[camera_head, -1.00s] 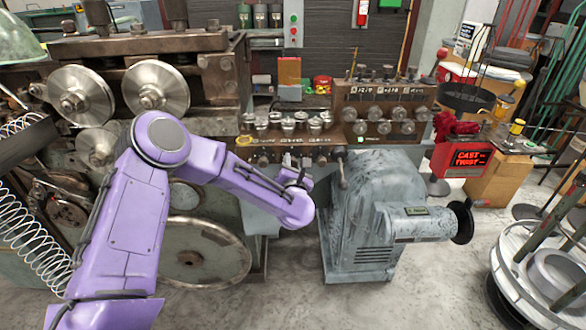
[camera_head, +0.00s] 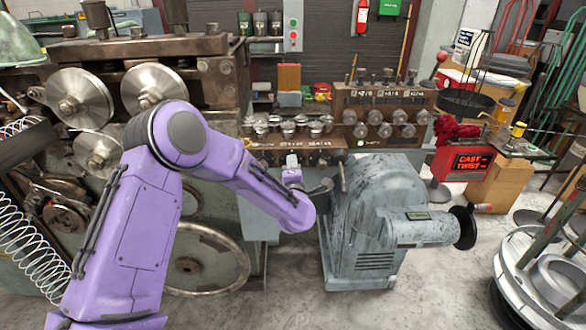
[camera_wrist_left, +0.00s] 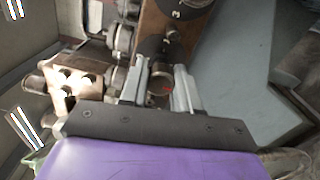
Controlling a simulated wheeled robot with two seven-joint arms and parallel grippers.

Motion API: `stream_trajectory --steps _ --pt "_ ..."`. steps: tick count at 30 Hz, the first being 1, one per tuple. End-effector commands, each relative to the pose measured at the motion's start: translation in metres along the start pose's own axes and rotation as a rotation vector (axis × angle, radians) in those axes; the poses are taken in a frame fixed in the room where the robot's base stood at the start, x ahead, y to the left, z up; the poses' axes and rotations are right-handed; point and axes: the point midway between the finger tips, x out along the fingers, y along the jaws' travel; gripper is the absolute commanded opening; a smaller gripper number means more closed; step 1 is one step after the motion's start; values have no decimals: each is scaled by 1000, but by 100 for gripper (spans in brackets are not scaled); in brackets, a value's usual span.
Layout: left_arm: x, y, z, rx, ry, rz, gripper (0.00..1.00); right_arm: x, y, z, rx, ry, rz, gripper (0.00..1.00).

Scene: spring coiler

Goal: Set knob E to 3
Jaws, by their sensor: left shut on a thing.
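My left gripper (camera_wrist_left: 162,88) is shut on a small round dark knob (camera_wrist_left: 160,89) with a reddish mark, set low on a brown panel. Its letter and setting are too small to read. In the head view, my left gripper (camera_head: 292,172) is partly hidden by its own wrist, just below the front edge of the brown control panel (camera_head: 350,103). I cannot tell from the frames whether the held knob is knob E. Several other round knobs (camera_head: 385,130) stand in rows on the panel. My right gripper is not in view.
A grey-blue machine housing (camera_head: 375,225) with a handwheel (camera_head: 464,228) stands just right of my left wrist. Large metal rollers (camera_head: 80,98) and a wire coil (camera_head: 30,240) are at left. A red sign box (camera_head: 461,163) stands at right.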

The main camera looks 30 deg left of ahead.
Motion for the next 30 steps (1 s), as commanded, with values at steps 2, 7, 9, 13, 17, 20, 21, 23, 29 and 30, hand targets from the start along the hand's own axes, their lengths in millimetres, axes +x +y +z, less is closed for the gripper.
stream_trajectory --steps 2,7,9,13,17,20,21,23,29,30 --pt "0 0 1 73 -2 0 1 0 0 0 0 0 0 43" --pt "0 0 1 234 -3 0 1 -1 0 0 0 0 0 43" --pt "0 0 1 301 -3 0 1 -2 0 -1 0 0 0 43" --pt "0 0 1 424 -3 0 1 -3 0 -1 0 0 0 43" --pt "-1 0 1 548 -4 0 1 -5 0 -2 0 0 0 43" --pt "-1 0 1 643 -3 0 1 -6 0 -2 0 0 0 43" --pt "-1 0 1 681 -3 0 1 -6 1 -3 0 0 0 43" --pt "-1 -1 1 738 -3 0 1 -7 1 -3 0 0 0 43" --pt "-1 -1 0 928 -3 0 1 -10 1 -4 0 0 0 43" --pt "-1 -1 0 967 -4 0 1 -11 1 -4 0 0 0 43"
